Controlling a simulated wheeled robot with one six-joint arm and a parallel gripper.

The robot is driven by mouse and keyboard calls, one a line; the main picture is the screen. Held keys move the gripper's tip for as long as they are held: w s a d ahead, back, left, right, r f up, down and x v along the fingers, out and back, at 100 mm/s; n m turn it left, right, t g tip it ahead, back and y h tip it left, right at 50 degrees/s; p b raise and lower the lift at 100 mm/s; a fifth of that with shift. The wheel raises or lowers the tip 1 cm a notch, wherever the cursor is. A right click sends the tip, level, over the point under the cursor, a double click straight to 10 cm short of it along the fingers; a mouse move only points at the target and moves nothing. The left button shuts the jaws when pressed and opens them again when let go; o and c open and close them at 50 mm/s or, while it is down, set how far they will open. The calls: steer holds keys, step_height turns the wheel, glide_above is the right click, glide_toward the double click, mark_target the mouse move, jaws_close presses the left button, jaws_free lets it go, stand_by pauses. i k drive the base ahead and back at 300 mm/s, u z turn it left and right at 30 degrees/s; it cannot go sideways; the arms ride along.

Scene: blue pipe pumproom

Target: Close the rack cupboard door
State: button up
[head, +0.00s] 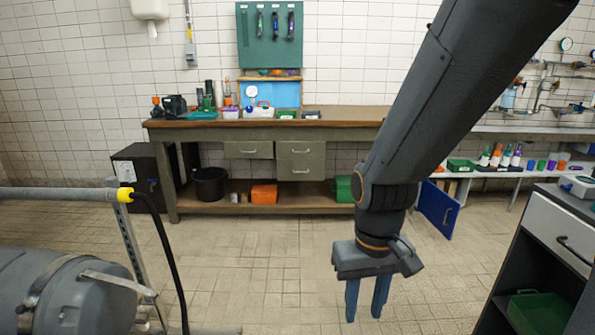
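A blue door (438,208) stands swung open below the long rack bench at the right of the back wall. It looks like the rack cupboard door. A small dark handle shows on its face. My arm partly covers the area to its left, so I cannot see its cupboard clearly. My gripper (366,298) points down over the tiled floor, in front of the door and to its left. Its two blue fingers are apart, with nothing between them.
A wooden workbench (345,115) with drawers stands along the back wall. A grey motor-like tank (62,290) and a pipe post are at the lower left. A dark cabinet (567,235) with a white drawer stands at the right. The middle floor (270,260) is clear.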

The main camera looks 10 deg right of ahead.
mark_target(441, 210)
steer(key=i, duration=2.65)
steer(key=z, duration=1.8)
steer(key=i, duration=1.05)
steer(key=z, duration=0.3)
